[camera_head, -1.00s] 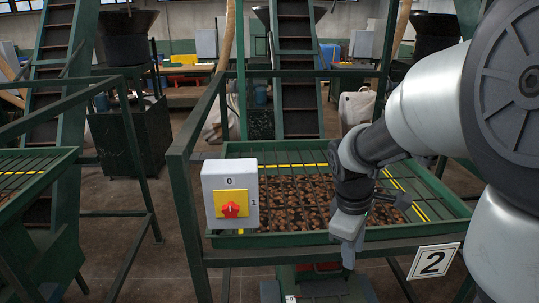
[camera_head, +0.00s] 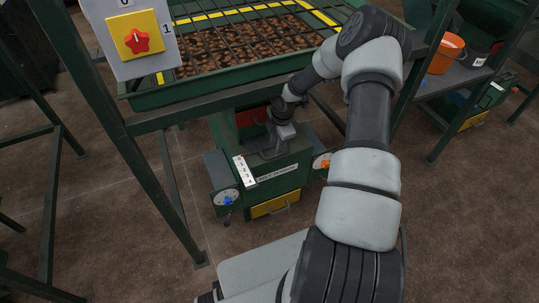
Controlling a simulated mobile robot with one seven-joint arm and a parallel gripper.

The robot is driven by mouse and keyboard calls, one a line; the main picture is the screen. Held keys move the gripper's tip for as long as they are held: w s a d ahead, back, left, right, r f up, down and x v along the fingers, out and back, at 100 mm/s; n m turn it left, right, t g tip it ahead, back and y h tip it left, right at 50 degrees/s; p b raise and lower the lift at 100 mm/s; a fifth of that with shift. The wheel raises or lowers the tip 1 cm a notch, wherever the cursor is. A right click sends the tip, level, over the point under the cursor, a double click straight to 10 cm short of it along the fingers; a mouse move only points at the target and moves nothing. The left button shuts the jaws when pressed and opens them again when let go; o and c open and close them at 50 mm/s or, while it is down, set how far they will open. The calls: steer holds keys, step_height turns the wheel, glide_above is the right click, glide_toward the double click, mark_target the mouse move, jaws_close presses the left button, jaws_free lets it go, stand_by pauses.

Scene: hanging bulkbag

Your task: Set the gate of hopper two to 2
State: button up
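The hopper (camera_head: 140,97) is a green, grated tray holding brown nuts or beans, at the top of the view; its number sign is not in view now. Below it stands a green machine box (camera_head: 285,172) with a white numbered scale strip (camera_head: 245,171) on its front left, its figures too small to read. My gripper (camera_head: 281,140) points down at the top of this box, right of the strip. A dark slot and grey parts lie around the gripper, so the gate's handle and its setting cannot be made out. The fingers are too small to tell whether they hold anything.
A switch box (camera_head: 143,45) with a red knob hangs at upper left. The green box has a blue knob (camera_head: 228,200) at left, an orange knob (camera_head: 325,164) at right and a yellow drawer (camera_head: 275,205). Green frame posts flank it. An orange bucket (camera_head: 444,54) stands right.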

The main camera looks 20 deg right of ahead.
mark_target(275, 156)
steer(key=f, duration=0.2)
steer(key=w+f+b, duration=0.1)
steer(key=f, duration=0.2)
steer(key=f+b, duration=0.1)
steer(key=f, duration=0.1)
steer(key=shift+w+d+f, duration=0.1)
steer(key=shift+w+f, duration=0.15)
steer(key=shift+w, duration=0.05)
jaws_close()
